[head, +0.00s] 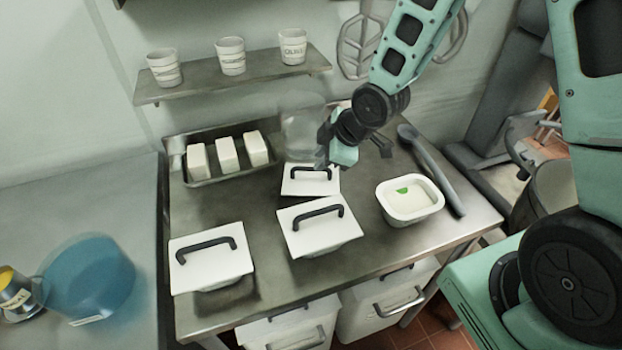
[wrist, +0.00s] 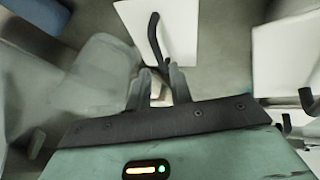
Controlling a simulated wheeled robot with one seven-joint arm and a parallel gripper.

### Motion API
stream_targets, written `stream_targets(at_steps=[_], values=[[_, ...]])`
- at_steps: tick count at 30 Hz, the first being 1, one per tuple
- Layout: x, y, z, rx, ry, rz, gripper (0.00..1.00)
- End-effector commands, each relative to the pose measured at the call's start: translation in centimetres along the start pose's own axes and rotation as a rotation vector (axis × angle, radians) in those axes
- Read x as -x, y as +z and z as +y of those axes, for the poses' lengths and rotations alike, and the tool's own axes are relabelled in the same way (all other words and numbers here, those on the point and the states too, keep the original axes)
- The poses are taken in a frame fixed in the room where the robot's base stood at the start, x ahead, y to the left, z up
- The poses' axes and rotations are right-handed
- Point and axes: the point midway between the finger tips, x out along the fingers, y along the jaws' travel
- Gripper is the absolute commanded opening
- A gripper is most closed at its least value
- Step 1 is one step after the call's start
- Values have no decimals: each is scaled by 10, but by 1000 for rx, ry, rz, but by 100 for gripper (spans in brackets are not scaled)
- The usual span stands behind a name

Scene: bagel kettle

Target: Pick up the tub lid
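Three white square tub lids with black bar handles show in the head view: one at the back (head: 296,187), one in the middle (head: 300,240) and one at the front left (head: 187,279). My gripper (head: 328,150) is above and just behind the back lid. In the wrist view, a white lid (wrist: 185,35) with a black handle (wrist: 155,38) lies beyond my fingertips (wrist: 158,75). The fingers are apart, and the handle's near end lines up with the gap between them. Contact with the handle cannot be told.
An uncovered white tub (head: 411,213) with a green mark inside stands at right, beside a long grey utensil (head: 432,170). A clear jar (head: 302,130) and a tray of white blocks (head: 228,154) are at the back. Cups (head: 230,56) stand on the shelf (head: 200,81) above.

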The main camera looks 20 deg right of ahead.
Motion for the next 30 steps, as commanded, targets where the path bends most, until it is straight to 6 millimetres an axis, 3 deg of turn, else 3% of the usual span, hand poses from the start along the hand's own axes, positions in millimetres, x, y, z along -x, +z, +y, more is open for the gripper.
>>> stream_targets(at_steps=[13,23,26,30], values=[[-45,2,0,1,-4,-1,21],[-52,2,0,0,-1,0,21],[-52,2,0,0,-1,0,0],[-52,2,0,0,-1,0,0]])
